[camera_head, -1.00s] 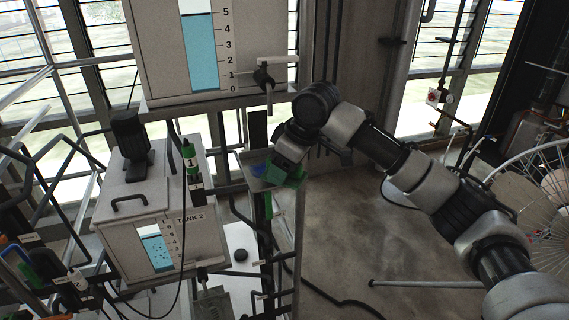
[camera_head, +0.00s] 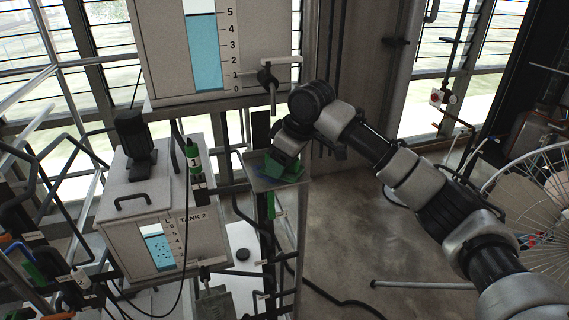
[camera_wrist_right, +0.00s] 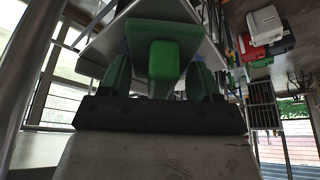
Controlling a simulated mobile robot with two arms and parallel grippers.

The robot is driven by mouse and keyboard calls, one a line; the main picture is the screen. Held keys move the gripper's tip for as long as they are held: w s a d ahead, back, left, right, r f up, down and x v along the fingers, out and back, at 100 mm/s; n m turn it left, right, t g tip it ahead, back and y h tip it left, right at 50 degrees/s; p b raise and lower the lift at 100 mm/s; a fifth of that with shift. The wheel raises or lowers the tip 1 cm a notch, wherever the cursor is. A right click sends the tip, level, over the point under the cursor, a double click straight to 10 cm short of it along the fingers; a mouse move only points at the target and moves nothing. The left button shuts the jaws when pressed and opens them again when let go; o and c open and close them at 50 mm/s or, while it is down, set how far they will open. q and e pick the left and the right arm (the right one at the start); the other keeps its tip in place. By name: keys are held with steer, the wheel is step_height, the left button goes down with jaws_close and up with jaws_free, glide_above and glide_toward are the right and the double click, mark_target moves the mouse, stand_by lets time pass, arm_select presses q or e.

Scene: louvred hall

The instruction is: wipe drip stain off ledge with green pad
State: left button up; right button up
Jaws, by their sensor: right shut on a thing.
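The ledge (camera_head: 256,184) is a small grey shelf on a post, below the upper tank. A blue drip stain (camera_head: 263,173) shows faintly on it, partly hidden by my gripper and the pad. My right gripper (camera_head: 284,158) is shut on the green pad (camera_head: 281,170) and holds it low over the ledge. I cannot tell whether the pad touches the surface. In the right wrist view the green pad (camera_wrist_right: 163,62) sits between the two fingers, with the pale ledge (camera_wrist_right: 98,52) behind it. My left gripper is not in view.
The upper tank (camera_head: 165,60) with its tap (camera_head: 268,78) is close above the ledge. TANK 2 (camera_head: 120,235) stands to the left, with a green-labelled bottle-like item (camera_head: 193,157) on it. Open floor (camera_head: 345,235) lies to the right.

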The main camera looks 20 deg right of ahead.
mark_target(284, 176)
steer(key=shift+w+a, duration=0.15)
steer(key=shift+w, duration=3.2)
steer(key=shift+f, duration=0.15)
steer(key=shift+s+f, duration=0.1)
steer(key=shift+s, duration=2.25)
steer(key=shift+s+d+r, duration=0.15)
steer(key=shift+s, duration=1.25)
steer(key=shift+s+d+r, duration=0.1)
steer(key=shift+s+r, duration=0.05)
steer(key=shift+s, duration=1.25)
steer(key=shift+w+a+f, duration=0.1)
steer(key=shift+a+f, duration=0.05)
steer(key=shift+a, duration=1.15)
steer(key=shift+w+a, duration=0.1)
steer(key=shift+w, duration=3.75)
steer(key=shift+w+d, duration=0.5)
steer(key=shift+w, duration=0.25)
steer(key=shift+r, duration=0.25)
